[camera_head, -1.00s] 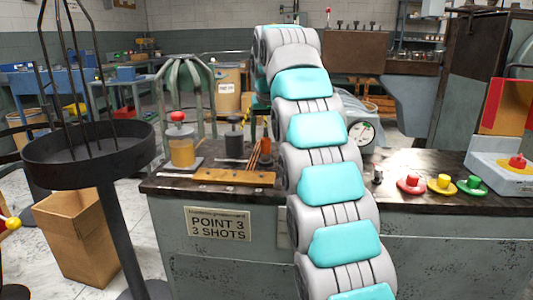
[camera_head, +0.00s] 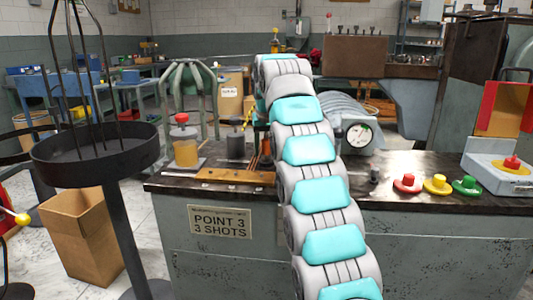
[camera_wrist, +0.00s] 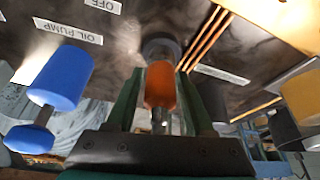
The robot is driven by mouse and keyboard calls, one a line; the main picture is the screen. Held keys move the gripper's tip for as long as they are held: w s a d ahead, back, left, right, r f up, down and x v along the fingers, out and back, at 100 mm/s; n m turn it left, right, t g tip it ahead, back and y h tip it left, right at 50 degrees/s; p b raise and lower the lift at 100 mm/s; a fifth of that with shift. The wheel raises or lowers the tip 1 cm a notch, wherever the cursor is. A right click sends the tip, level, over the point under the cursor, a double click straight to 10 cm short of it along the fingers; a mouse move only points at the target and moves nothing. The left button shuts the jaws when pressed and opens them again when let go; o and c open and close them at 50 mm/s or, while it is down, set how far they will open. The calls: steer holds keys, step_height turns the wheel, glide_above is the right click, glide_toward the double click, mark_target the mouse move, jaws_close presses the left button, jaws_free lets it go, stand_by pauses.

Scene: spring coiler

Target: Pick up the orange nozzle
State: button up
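The orange nozzle (camera_wrist: 160,85) shows in the wrist view, in the middle, between the two green fingers of my gripper (camera_wrist: 161,95). A grey stem shows at its near end, and a dark round part lies just beyond it. The fingers stand apart on either side of the nozzle, with narrow gaps seeming to show; contact is not clear.
A blue cylinder (camera_wrist: 62,76) is left of my gripper, near an "OIL PUMP" label (camera_wrist: 68,30). Copper rods (camera_wrist: 205,40) lie close on the right. On the bench (camera_head: 400,200) stand a red-capped yellow jar (camera_head: 185,150), a dark jar (camera_head: 236,146), a gauge (camera_head: 359,135) and coloured buttons (camera_head: 437,184).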

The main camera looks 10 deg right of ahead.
jaws_close()
stand_by(0.3)
stand_by(0.4)
